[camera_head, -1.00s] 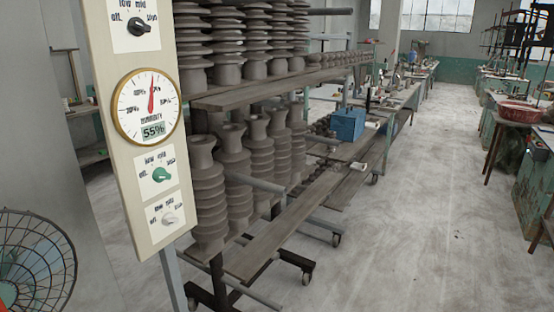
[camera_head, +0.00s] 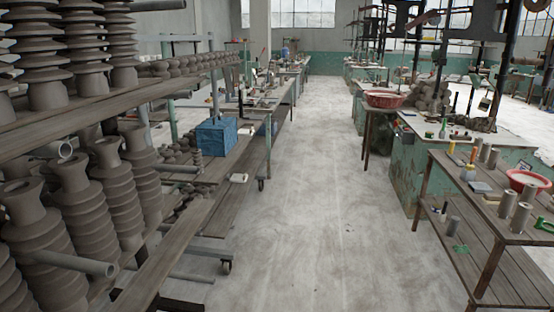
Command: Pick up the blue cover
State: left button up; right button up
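A blue, box-shaped thing that looks like the blue cover (camera_head: 216,137) sits on the lower wooden shelf of the rack, left of the aisle. It is some distance ahead of me. What is under or inside it is hidden. Neither of my grippers is in view.
The wheeled rack (camera_head: 100,112) with stacked grey clay pieces fills the left side. A wooden table (camera_head: 495,190) with cylinders and a red bowl (camera_head: 529,181) stands at the right, beside a green cabinet (camera_head: 400,165). The concrete aisle (camera_head: 310,200) between them is clear.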

aim_at(216, 136)
jog(key=i, duration=1.35)
jog(key=i+l+u, duration=0.25)
jog(key=i, duration=0.2)
jog(key=i+l+u, duration=0.1)
jog(key=i+u, duration=0.15)
jog(key=i, duration=0.2)
jog(key=i+l+u, duration=0.25)
jog(key=i+l, duration=0.05)
jog(key=i, duration=0.1)
